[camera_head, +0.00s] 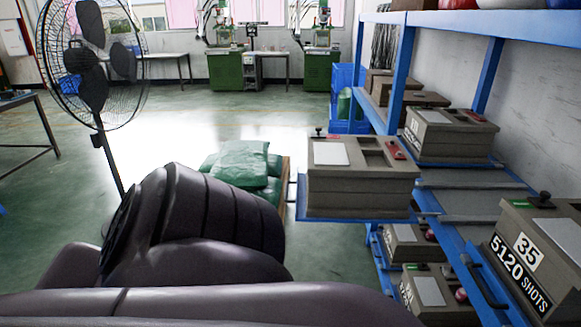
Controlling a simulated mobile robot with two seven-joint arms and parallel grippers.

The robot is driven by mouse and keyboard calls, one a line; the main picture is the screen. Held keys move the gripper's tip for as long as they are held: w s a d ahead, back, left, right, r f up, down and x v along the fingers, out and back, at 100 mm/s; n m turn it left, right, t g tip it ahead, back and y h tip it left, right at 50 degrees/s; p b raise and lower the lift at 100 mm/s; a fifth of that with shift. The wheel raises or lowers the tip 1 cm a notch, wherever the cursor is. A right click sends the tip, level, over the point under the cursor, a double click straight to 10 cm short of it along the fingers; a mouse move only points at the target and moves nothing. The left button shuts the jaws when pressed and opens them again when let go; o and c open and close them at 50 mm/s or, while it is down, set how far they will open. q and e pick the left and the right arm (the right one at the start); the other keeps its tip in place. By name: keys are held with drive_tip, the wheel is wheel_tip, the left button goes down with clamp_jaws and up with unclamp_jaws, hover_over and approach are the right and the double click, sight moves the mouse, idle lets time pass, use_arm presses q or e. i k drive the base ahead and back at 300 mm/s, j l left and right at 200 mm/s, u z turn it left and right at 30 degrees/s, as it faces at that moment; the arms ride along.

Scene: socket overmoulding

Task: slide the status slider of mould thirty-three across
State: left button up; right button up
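No mould in view shows a readable number thirty-three. A grey-brown mould (335,190) sits on a blue tray (300,208) that juts out from the rack. Its top has a pale plate (330,153), a dark knob, a recess and a red slider (394,149) at the right; its number is not visible. The mould at the right (516,275) is labelled 35, 5120 SHOTS, and has a green marker (522,203) on top. Another mould (450,142) behind has a red marker and an unreadable label. My dark arm fills the lower left; neither gripper is in view.
The blue rack (400,70) holds further moulds (432,290) on a lower level. An empty roller shelf (470,200) lies between the moulds. A standing fan (95,65) and green sacks (237,165) are at the left. Open floor (200,110) lies beyond.

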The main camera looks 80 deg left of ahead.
sight(318, 136)
drive_tip(key=u, duration=1.45)
drive_tip(key=i+j+u, duration=0.1)
drive_tip(key=j+u, duration=0.2)
drive_tip(key=i+j+u, duration=0.15)
drive_tip(key=j+u, duration=0.15)
drive_tip(key=j, duration=0.15)
